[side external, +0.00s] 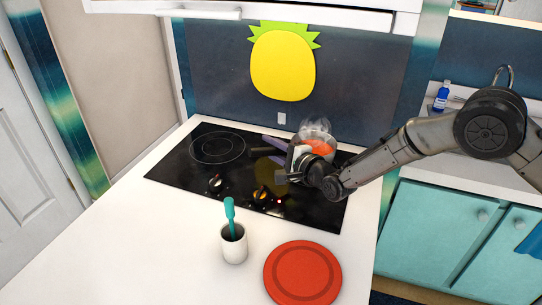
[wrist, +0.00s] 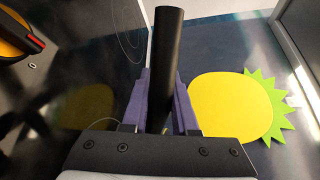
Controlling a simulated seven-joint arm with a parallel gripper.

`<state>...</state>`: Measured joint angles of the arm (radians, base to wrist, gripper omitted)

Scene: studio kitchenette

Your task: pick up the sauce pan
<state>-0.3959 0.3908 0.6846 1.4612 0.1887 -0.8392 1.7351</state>
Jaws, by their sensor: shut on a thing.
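The black handle of the sauce pan (side external: 261,151) shows over the stove in the side view, left of my gripper (side external: 271,143). In the wrist view the handle (wrist: 168,45) runs upward from between the purple fingers of my gripper (wrist: 166,88), which are shut on it. A clear, rounded vessel with orange in it (side external: 318,146) shows just behind my wrist in the side view. My wrist hides part of it, and I cannot tell whether it joins the handle. I cannot tell whether the handle is clear of the stove.
The black stove top (side external: 172,172) has knobs along its front. A white cup with a teal utensil (side external: 234,250) and a red plate (side external: 303,275) stand on the white counter in front. A yellow pineapple board (side external: 283,66) is at the back wall. The front-left counter is clear.

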